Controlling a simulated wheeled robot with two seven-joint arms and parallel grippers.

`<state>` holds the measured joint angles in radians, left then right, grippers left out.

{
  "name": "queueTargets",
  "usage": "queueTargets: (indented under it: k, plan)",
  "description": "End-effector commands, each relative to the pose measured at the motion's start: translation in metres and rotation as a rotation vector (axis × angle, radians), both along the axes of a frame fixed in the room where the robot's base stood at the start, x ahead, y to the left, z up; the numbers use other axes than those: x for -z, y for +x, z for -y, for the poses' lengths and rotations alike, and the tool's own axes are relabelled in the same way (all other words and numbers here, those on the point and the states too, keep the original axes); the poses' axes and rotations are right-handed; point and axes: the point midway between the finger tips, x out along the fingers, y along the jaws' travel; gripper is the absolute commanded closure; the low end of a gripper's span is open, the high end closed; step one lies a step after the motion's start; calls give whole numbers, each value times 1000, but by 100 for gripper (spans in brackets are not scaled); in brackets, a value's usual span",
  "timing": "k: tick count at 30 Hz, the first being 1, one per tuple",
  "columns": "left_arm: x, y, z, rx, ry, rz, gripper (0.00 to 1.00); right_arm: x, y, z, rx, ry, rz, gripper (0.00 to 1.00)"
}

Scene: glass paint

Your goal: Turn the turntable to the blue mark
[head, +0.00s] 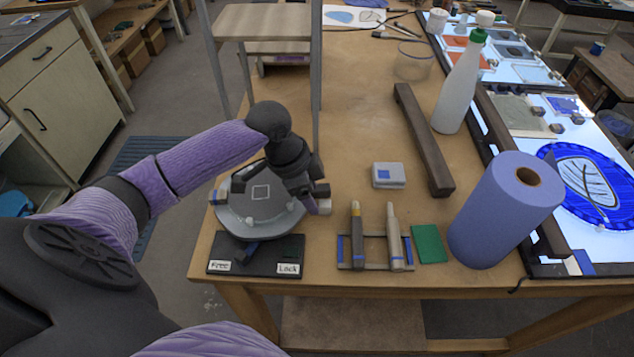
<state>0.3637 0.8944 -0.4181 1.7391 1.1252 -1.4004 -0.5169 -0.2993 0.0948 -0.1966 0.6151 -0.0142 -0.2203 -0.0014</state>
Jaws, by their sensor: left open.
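The turntable (240,212) is a grey round disc at the table's front left corner, with a white square outline and small pale knobs near its rim. Its dark base (255,266) carries a "Free" label (219,266) at left and a "Lock" label (288,268) at right. A dark blue lever (247,252) sits between them, nearer Free. My left gripper (318,199) is open at the disc's right rim; whether it touches the rim cannot be told. My left wrist hides the disc's upper right part. No blue mark on the turntable can be made out. My right gripper is out of view.
Right of the turntable are a tool rack (375,266) with two upright tools, a green pad (429,244) and a white block with a blue square (388,175).

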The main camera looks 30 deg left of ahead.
Motion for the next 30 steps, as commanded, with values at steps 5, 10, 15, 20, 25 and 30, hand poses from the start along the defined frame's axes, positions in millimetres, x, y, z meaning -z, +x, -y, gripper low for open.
queueTargets:
  k: [5, 10, 15, 20, 25, 30]
  plan:
    - [-44, 26, -45, -40, -31, 47, 32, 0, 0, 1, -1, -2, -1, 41]
    - [-15, 34, -37, -41, -41, 47, 32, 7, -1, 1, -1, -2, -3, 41]
    - [22, 44, -25, -40, -40, 48, 32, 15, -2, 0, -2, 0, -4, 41]
    - [41, 50, -19, -41, -39, 49, 32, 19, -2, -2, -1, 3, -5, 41]
    - [44, 51, -18, -41, -37, 51, 32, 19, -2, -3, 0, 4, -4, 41]
    - [43, 51, -18, -40, -38, 50, 43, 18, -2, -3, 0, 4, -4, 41]
